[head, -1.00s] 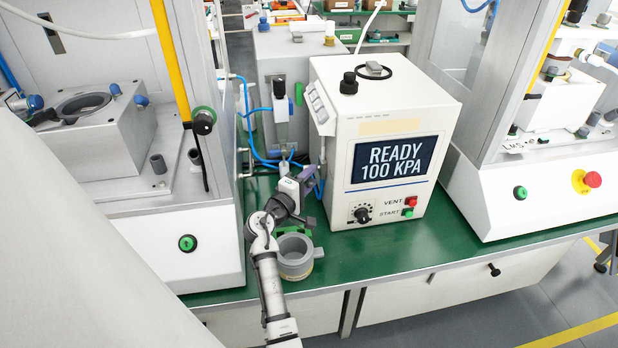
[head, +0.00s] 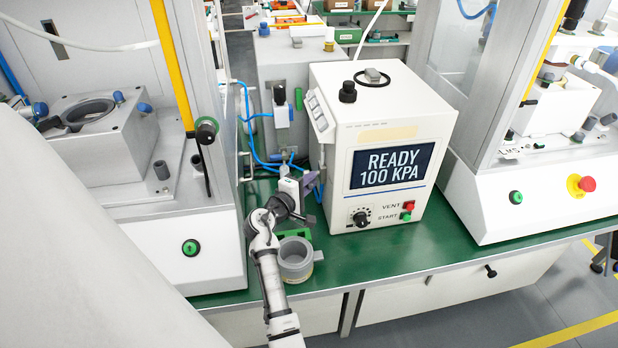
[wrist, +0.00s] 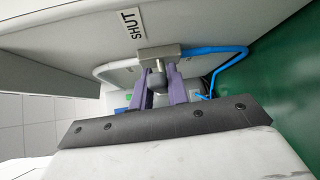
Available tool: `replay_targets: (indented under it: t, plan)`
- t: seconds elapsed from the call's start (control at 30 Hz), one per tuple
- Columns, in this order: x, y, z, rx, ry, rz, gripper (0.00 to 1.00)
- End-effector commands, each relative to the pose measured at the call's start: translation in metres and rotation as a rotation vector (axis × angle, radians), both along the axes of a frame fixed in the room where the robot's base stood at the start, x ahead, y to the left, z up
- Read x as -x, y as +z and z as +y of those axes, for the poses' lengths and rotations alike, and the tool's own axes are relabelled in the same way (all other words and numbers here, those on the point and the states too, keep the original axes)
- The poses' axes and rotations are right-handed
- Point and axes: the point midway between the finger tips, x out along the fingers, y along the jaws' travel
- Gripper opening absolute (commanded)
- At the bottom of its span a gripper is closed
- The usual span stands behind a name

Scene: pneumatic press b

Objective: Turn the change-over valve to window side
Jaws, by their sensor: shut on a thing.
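The change-over valve (wrist: 157,53) is a small metal block on the side of the white press unit, with a white tube to its left and a blue tube to its right in the wrist view. My gripper (wrist: 160,88) has its two purple fingers shut on the valve's grey handle (wrist: 158,78). A label reading SHUT (wrist: 132,33) is on the panel beside the valve. In the head view my gripper (head: 309,184) is at the left side of the press unit (head: 375,130), and the valve is hidden there.
A grey ring-shaped cup (head: 296,262) stands on the green bench (head: 345,265) just below my wrist. Blue hoses (head: 258,150) and a regulator (head: 282,112) are behind my gripper. White-based machines stand left (head: 195,255) and right (head: 540,205).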

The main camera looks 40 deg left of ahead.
Motion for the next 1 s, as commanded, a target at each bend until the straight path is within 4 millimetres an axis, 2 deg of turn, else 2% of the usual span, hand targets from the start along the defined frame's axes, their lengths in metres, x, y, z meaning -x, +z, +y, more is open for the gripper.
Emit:
replay_targets:
  t: [0.03,0.1,1.0]
  plan:
    - [-0.001,0.009,0.0,0.027,-0.001,0.025,0.0]
    - [-0.001,0.012,0.001,0.071,0.0,0.063,0.0]
    - [-0.016,0.034,0.017,0.724,-0.002,0.617,0.0]
